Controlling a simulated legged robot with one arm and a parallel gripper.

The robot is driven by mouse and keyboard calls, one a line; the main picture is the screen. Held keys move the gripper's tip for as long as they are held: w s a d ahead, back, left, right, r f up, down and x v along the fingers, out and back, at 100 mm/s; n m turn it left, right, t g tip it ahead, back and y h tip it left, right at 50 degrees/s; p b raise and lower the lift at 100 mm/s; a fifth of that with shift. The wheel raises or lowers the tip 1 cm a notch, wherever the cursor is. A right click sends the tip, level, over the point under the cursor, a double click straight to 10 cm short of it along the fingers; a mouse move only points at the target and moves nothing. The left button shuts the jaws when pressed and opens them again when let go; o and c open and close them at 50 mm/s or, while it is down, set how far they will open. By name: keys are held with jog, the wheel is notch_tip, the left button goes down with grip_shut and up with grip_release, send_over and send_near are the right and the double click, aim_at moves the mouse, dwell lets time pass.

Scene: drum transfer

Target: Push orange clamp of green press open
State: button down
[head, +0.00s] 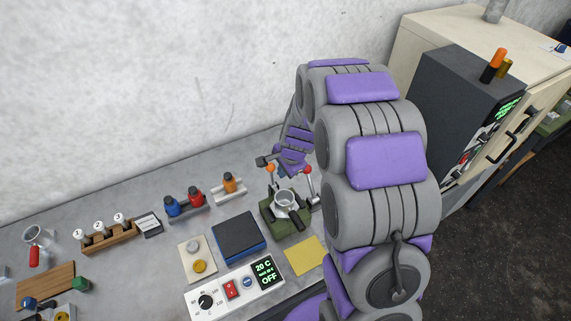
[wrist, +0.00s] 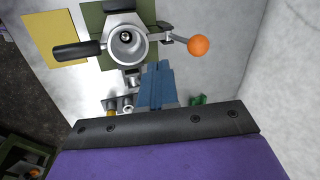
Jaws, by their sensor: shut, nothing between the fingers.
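The green press (head: 270,210) stands on the bench in the head view, with a grey round cup and a dark handle on it. In the wrist view the press (wrist: 94,18) is at the top, partly cut off. The orange clamp (wrist: 198,46) ends in a ball on a short metal lever, right of the cup; its ball also shows in the head view (head: 271,168). My gripper (wrist: 157,66) is shut and empty. Its blue fingers appear just below the cup and left of the orange ball, with a visible gap to the ball. Contact with the lever cannot be told.
A red-knobbed lever (head: 308,169) stands right of the press. A dark blue block (head: 239,237), a yellow sheet (head: 305,256) and a control panel (head: 235,291) lie nearby. A rack with an orange-topped bottle (head: 230,184) is to the left. The wall rises behind.

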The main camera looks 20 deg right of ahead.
aim_at(273, 167)
jog(key=w+f+p, duration=0.1)
jog(key=w, duration=0.1)
jog(key=w+a+f+g+p, duration=0.1)
jog(key=w, duration=0.1)
jog(key=w+f+g+p, duration=0.1)
jog(key=w+p, duration=0.1)
jog(key=shift+w+a+f, duration=0.25)
jog(key=shift+w+f, duration=0.1)
jog(key=shift+f, duration=0.05)
jog(key=shift+w+f+g+h+p, duration=0.15)
jog(key=shift+w+g+p, duration=0.15)
jog(key=shift+w+g, duration=0.15)
jog(key=shift+w+f+g+h+p, duration=0.15)
jog(key=shift+w+g+p, duration=0.15)
jog(key=shift+w+g, duration=0.15)
jog(key=w+a+f+g+b, duration=0.1)
jog(key=w+f+g+b, duration=0.1)
jog(key=w+f, duration=0.4)
jog(key=shift+w+a+f+h+b, duration=0.15)
jog(key=shift+w+a+h+b, duration=0.2)
jog(key=shift+w+b, duration=0.5)
dwell(0.6)
